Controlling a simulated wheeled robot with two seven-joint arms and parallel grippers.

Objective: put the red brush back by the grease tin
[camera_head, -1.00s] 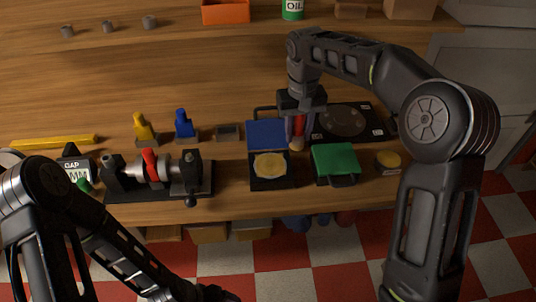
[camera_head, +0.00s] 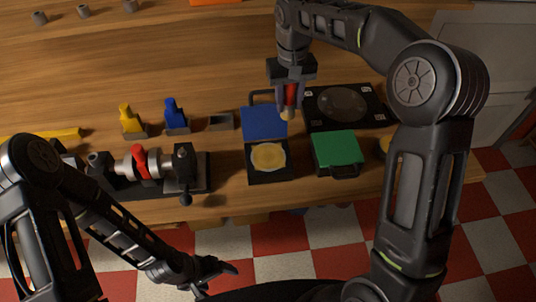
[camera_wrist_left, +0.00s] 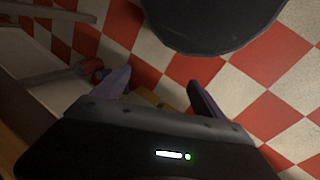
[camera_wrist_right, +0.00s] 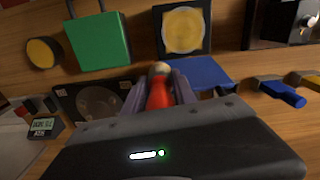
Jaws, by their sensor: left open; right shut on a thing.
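The red brush (camera_head: 291,93) is held tip down in my right gripper (camera_head: 290,99), above the back right corner of an open box's blue lid (camera_head: 264,121). The gripper is shut on the red handle; the pale tip points out between the fingers in the right wrist view (camera_wrist_right: 158,68). The box holds a round yellow patch (camera_head: 268,156), which looks like grease. A small round yellow-topped tin (camera_head: 383,147) is partly hidden behind my right arm; I cannot tell which is the grease tin. My left gripper (camera_wrist_left: 160,92) is open and empty, over the floor before the bench.
Yellow (camera_head: 127,117) and blue (camera_head: 174,112) brush-like items stand in holders beside an empty grey holder (camera_head: 220,121). A green case (camera_head: 337,149) and a dark plate (camera_head: 343,103) are right of the box. A rotor fixture (camera_head: 140,164) stands left.

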